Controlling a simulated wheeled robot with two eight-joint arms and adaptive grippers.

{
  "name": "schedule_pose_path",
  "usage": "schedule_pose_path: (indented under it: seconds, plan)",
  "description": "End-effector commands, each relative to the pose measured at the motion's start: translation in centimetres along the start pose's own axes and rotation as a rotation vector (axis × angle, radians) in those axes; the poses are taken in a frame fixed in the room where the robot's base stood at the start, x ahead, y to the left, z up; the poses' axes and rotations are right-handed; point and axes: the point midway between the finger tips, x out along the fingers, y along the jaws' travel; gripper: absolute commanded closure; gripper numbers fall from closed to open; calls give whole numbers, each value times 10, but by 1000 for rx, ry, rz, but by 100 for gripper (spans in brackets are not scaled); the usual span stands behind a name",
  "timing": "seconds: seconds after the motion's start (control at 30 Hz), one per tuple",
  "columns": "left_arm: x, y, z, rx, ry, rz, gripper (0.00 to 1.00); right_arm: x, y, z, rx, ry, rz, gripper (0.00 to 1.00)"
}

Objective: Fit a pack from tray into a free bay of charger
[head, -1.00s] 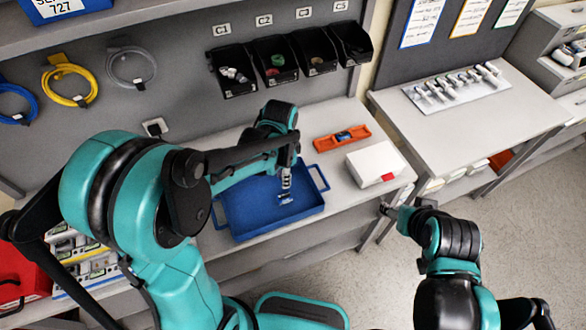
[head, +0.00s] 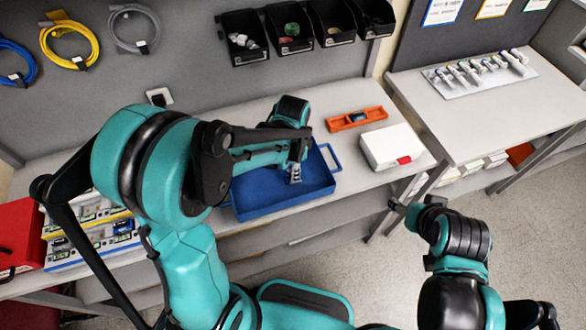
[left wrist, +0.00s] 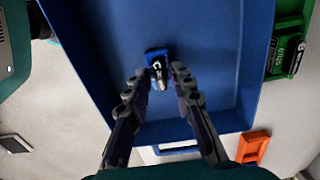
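A pack (left wrist: 157,66), blue with a dark and white face, lies in the blue tray (left wrist: 225,60). My left gripper (left wrist: 160,82) is over the tray, its two fingers apart at the near end of the pack. No contact with the pack is clear. In the head view my left gripper (head: 295,177) points down into the blue tray (head: 262,205), and the pack is mostly hidden beneath it. My right gripper (head: 398,206) is low in front of the bench, too small to read. I cannot clearly identify the charger; a green unit (left wrist: 285,52) stands beside the tray in the left wrist view.
An orange tray (head: 345,123) with a small blue item lies behind the blue tray. A white box (head: 390,145) with a red tab sits to the right. Black bins (head: 246,52) hang on the back wall. Racked units and a red case (head: 18,235) stand at left.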

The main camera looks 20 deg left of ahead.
Motion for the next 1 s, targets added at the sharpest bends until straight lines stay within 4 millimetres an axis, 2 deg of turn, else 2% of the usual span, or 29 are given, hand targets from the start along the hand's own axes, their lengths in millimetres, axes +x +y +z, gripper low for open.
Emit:
schedule_pose_path:
  seconds: [0.23,0.27,0.33,0.67,1.0]
  plan:
    - [0,0,0,0,0,0,77,0,0,0,0,0,0,37]
    - [0,0,0,0,0,0,82,0,0,0,0,0,0,37]
    - [0,0,0,0,0,0,100,0,0,0,0,0,0,37]
    - [-4,0,0,0,0,0,100,-3,0,-2,0,0,0,37]
    - [-32,0,0,0,0,0,100,-20,0,-15,0,0,0,37]
